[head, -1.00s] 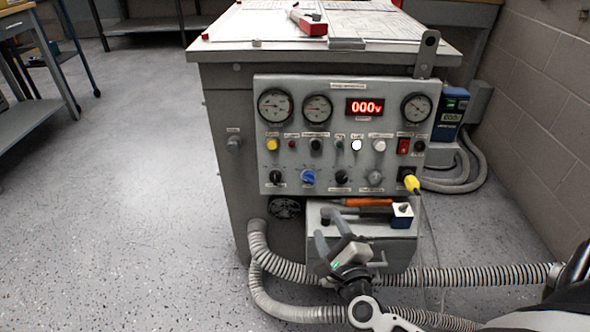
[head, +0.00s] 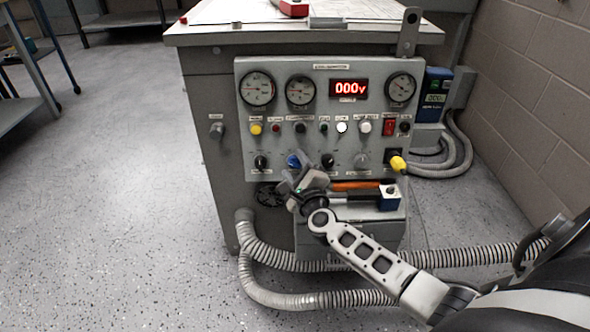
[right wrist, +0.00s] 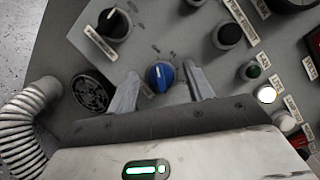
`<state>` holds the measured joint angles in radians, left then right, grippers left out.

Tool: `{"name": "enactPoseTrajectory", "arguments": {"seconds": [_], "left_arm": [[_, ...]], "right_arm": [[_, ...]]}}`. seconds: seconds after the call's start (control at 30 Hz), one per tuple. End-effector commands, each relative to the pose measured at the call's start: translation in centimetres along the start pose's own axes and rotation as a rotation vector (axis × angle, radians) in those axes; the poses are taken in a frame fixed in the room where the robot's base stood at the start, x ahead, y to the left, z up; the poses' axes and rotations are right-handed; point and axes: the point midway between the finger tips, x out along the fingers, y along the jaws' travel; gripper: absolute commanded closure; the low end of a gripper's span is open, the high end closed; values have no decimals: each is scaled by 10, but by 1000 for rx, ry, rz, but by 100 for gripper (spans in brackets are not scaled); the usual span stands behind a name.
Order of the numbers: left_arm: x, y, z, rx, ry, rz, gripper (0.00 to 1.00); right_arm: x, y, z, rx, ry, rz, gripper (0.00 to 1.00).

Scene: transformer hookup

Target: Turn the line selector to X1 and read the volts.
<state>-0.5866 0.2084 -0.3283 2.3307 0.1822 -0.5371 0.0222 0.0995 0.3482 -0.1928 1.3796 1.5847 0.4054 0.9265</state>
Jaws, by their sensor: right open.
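The control panel (head: 270,118) on the front of the grey bench holds knobs, buttons and gauges. A blue knob (head: 293,161), likely the line selector, sits in its lower row, partly behind my right gripper. In the right wrist view the blue knob (right wrist: 160,75) shows between the two fingers, with a white pointer mark; its label cannot be read. My right gripper (head: 300,178) is open, with its fingers (right wrist: 160,88) on either side of the knob; contact cannot be told. The red display (head: 349,88) reads 000v. My left gripper is not in view.
Black knobs (head: 260,162) and (head: 327,160) flank the blue one. Below the panel, an orange-handled tool (head: 355,185) and a blue-white box (head: 389,197) lie on a grey box. Ribbed hoses (head: 290,262) run along the floor. A yellow plug (head: 398,163) is at the panel's right.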

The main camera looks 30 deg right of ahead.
Motion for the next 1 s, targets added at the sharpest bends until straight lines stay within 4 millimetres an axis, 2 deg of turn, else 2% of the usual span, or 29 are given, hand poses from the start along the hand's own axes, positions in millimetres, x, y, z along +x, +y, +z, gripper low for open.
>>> {"name": "enactPoseTrajectory", "arguments": {"seconds": [0.23,0.27,0.4,0.73,1.0], "left_arm": [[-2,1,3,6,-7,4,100],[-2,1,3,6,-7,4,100],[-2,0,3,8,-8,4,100],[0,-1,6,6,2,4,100],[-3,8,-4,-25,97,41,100]], "right_arm": [[1,0,0,0,0,0,48],[1,0,0,-1,0,0,54],[0,0,0,0,0,0,93],[0,2,-1,29,0,-10,93],[0,5,-2,174,1,-60,93]]}}
